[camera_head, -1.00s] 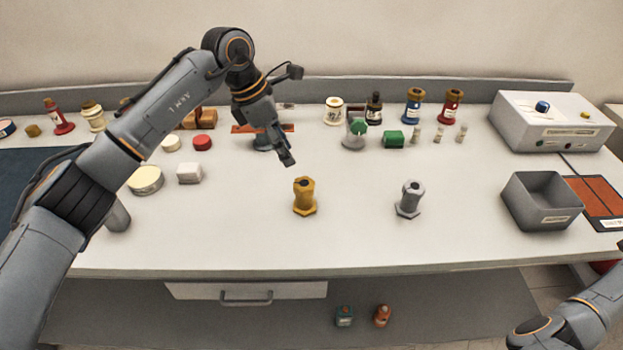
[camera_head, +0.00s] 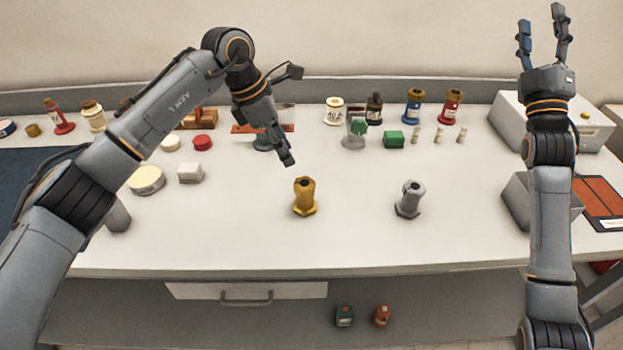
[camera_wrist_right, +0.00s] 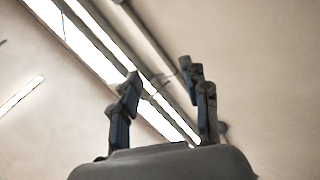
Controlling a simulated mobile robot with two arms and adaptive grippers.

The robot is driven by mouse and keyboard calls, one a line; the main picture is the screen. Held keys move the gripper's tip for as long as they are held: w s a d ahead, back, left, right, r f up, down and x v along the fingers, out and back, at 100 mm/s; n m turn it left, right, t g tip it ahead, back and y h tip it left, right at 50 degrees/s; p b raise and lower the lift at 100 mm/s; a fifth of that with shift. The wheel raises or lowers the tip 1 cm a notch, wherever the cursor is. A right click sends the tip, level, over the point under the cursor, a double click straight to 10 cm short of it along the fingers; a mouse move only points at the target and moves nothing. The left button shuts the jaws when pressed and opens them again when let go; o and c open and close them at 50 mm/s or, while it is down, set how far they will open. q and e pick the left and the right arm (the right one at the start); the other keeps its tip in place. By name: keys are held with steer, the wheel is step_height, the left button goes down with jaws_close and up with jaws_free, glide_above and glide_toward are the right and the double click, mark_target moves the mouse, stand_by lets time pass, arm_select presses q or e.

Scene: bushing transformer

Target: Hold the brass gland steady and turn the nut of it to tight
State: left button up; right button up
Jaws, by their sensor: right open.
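The brass gland (camera_head: 304,197) stands upright on the bench in the head view, with a hexagonal flange at its base. A similar silver gland (camera_head: 410,199) stands upright to its right. My left gripper (camera_head: 288,158) hangs above the bench, up and left of the brass gland and apart from it. Its fingers appear close together, but I cannot tell whether they are open. My right gripper (camera_head: 541,28) points upward at the right, far from both glands, with its fingers spread and empty. In the right wrist view its fingers (camera_wrist_right: 160,105) stand apart against the ceiling.
A grey bin (camera_head: 515,198) and a white control box (camera_head: 505,115) stand at the right, partly behind my right arm. Bottles, a green block (camera_head: 394,139) and other small items line the back. The bench around and in front of the glands is clear.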

steer(key=w+a+f+n+g+y, duration=0.35)
steer(key=a+f+n+y, duration=0.25)
steer(key=a+f+n, duration=0.55)
steer(key=n+g+y, duration=0.4)
steer(key=n+g, duration=0.2)
steer(key=n, duration=1.1)
glide_above(308, 201)
steer(key=s, duration=0.1)
step_height(308, 201, down, 19)
steer(key=f, duration=0.7)
steer(key=shift+s+d+f, duration=0.3)
steer(key=shift+d+f, duration=0.05)
steer(key=shift+f, duration=0.05)
steer(key=x, duration=0.7)
steer(key=shift+d, duration=0.1)
steer(key=shift+w+r, duration=0.1)
steer(key=shift+w, duration=0.15)
jaws_close()
